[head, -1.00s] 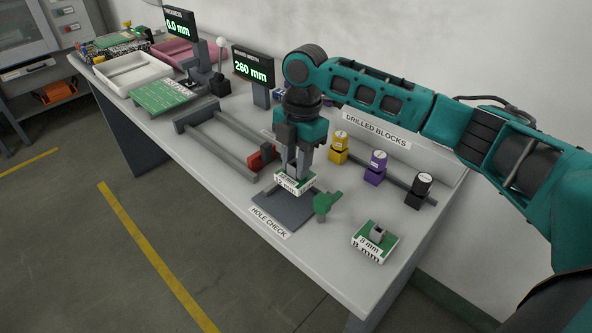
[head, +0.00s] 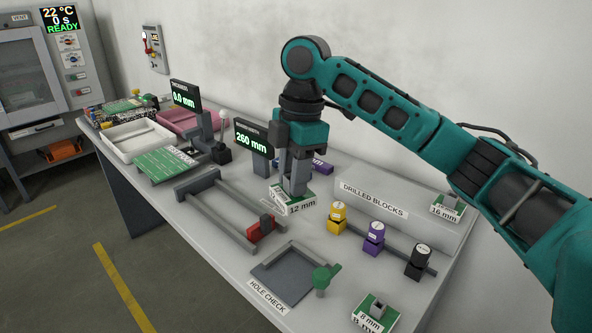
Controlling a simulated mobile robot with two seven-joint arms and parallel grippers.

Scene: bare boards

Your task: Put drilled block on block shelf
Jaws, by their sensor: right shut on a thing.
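The drilled block (head: 293,205) has a green top and a white side marked "12 mm". My right gripper (head: 292,188) points down and is shut on it. They show at the left end of the block shelf (head: 425,228), a long grey ledge labelled "DRILLED BLOCKS" along the wall. The gripper hides part of the block's top, and I cannot tell whether the block touches a surface. Another block (head: 447,208), marked "16 mm", sits at the shelf's right end. A third block (head: 376,313) sits at the bench's front right. My left gripper is not in view.
Yellow (head: 337,217), purple (head: 374,238) and black (head: 418,262) plug gauges stand in a row before the shelf. The hole check plate (head: 283,277) is empty, with a green-handled piece (head: 322,280) at its corner. A grey rail fixture (head: 215,210) and a "260 mm" display (head: 254,143) stand left.

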